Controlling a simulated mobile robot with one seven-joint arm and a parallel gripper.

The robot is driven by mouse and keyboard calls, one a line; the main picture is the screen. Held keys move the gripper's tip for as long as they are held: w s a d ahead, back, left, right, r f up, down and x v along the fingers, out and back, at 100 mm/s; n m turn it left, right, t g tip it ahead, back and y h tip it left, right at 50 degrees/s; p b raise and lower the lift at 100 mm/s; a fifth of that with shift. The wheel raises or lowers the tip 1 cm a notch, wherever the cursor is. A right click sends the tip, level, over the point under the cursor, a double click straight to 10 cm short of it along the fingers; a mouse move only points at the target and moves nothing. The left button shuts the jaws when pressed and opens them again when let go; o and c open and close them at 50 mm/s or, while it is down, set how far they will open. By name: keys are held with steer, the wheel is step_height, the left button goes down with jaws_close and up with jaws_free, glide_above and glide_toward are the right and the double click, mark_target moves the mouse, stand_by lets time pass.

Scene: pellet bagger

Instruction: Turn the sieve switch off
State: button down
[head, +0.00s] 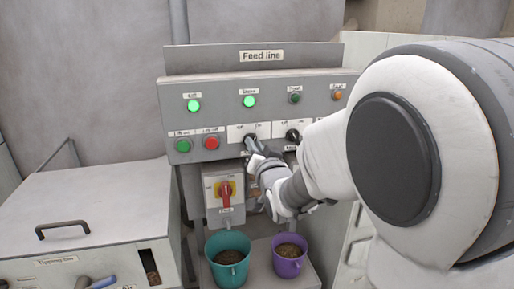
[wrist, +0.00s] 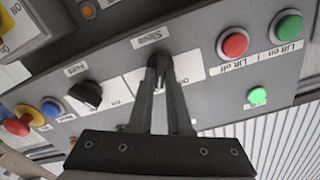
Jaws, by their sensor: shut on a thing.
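The grey "Feed line" panel (head: 180,128) carries the sieve switch, a dark rotary knob on a white plate (head: 235,133). My gripper (head: 252,145) reaches it from the lower right. In the wrist view my gripper (wrist: 160,66) has its two fingers close together on the knob, under the upside-down "Sieve" label (wrist: 150,36). The fingers hide most of the knob, so I cannot tell which way it points. The lamp labelled Sieve (head: 249,101) is lit green above it.
Left of the switch are the red Lift off button (head: 211,142) and green Lift on button (head: 183,145). A black feed knob (head: 293,136) is to the right. A red-handled switch (head: 225,192) and teal (head: 229,246) and purple (head: 289,268) pellet buckets are below.

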steer(key=n+b, duration=0.9)
steer(key=n, duration=0.2)
steer(key=shift+a, duration=0.2)
stand_by(0.4)
steer(key=c, duration=0.9)
jaws_free()
steer(key=shift+o, duration=0.2)
steer(key=v, duration=1.7)
steer(key=shift+s+p, duration=0.3)
steer(key=shift+p, duration=0.05)
